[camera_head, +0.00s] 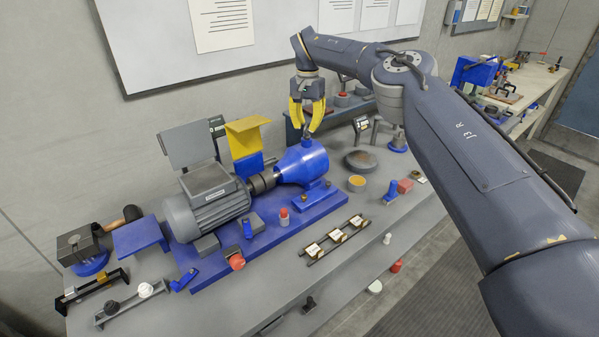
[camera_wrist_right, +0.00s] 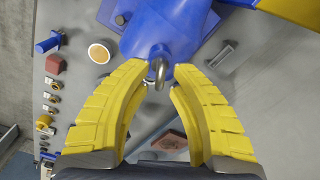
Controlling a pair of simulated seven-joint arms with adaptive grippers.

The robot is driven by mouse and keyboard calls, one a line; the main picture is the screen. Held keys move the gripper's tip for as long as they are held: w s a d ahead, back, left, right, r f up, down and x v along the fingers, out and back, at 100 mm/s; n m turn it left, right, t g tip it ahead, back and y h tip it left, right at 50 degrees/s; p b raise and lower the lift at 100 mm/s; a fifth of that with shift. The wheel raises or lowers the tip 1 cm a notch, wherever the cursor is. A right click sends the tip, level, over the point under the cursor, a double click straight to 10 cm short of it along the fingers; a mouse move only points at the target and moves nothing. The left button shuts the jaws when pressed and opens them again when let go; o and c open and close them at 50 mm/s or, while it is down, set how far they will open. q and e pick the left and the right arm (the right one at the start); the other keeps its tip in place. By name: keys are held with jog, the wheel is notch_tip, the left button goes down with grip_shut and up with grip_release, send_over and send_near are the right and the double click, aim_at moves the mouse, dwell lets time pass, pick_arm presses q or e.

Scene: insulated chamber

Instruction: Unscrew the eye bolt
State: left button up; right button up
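The eye bolt (camera_wrist_right: 159,72) is a small grey metal ring standing on top of the blue pump housing (camera_head: 303,163). In the head view it is a tiny grey shape just under the right fingertips. My right gripper (camera_head: 307,131) comes down over the housing with yellow fingers. In the right wrist view the two yellow fingers (camera_wrist_right: 160,80) are spread, with the ring between their tips and a gap on each side. Nothing is held. My left gripper is not in view.
A grey motor (camera_head: 207,203) is coupled to the housing on a blue base (camera_head: 262,229). A yellow guard (camera_head: 247,136) stands left of the gripper. An orange-topped round container (camera_head: 357,183) and a dark disc (camera_head: 361,160) lie to the right. Several small parts line the bench front.

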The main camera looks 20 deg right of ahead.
aim_at(307, 123)
jog(key=shift+r, duration=2.35)
jog(key=shift+o, duration=0.4)
jog(key=shift+c, duration=0.4)
